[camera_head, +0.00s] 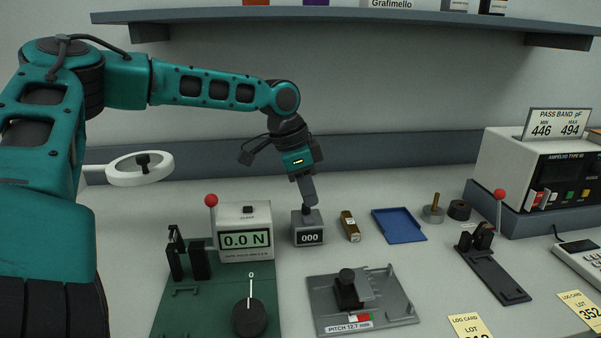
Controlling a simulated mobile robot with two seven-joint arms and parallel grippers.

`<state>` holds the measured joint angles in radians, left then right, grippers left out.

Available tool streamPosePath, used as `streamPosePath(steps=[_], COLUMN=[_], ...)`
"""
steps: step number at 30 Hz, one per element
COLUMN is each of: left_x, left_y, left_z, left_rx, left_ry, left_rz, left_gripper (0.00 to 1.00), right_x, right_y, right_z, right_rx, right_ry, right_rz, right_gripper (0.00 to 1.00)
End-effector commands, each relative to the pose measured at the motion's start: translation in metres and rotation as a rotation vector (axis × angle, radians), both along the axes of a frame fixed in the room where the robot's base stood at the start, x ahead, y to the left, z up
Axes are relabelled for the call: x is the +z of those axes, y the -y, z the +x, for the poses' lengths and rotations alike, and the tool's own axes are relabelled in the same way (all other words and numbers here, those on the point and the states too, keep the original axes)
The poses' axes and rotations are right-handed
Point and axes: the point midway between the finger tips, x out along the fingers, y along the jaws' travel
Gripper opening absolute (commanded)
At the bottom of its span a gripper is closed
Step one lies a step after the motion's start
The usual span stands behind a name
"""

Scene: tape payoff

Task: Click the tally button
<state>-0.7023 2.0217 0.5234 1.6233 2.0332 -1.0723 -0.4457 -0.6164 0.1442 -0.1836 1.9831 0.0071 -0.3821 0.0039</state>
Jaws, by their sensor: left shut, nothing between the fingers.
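The tally counter (308,238) is a small grey box on the bench, near the middle of the head view, and its display reads 000. A dark button (306,210) stands on its top. My left gripper (312,203) is shut and empty, pointing down just above the counter. Its fingertips are at or very close to the button; I cannot tell if they touch it. My right gripper is not in view.
A force gauge (246,240) reading 0.0 N stands just left of the counter on a green base. A small brown block (350,226) and a blue tray (399,224) lie to the right. A grey pitch fixture (390,300) sits in front.

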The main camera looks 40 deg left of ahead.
Motion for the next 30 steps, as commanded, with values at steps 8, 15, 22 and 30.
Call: streamPosePath(steps=[8,15,22,30], left_x=[-0.033,-0.036,-0.041,-0.058], left_y=[-0.001,-0.001,-0.001,-0.001], left_z=[-0.001,-0.001,-0.001,-0.003], left_rx=[0.001,0.001,0.002,0.002], left_ry=[-0.002,0.001,-0.001,-0.008], left_rz=[0.001,0.000,0.000,0.000], left_gripper=[0.00,0.00,0.00,0.00], right_x=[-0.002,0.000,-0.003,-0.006], right_y=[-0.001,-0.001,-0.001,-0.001], right_z=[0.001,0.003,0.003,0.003], right_rx=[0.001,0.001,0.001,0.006], right_ry=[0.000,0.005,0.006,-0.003], right_rz=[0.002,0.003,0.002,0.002], right_gripper=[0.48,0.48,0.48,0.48])
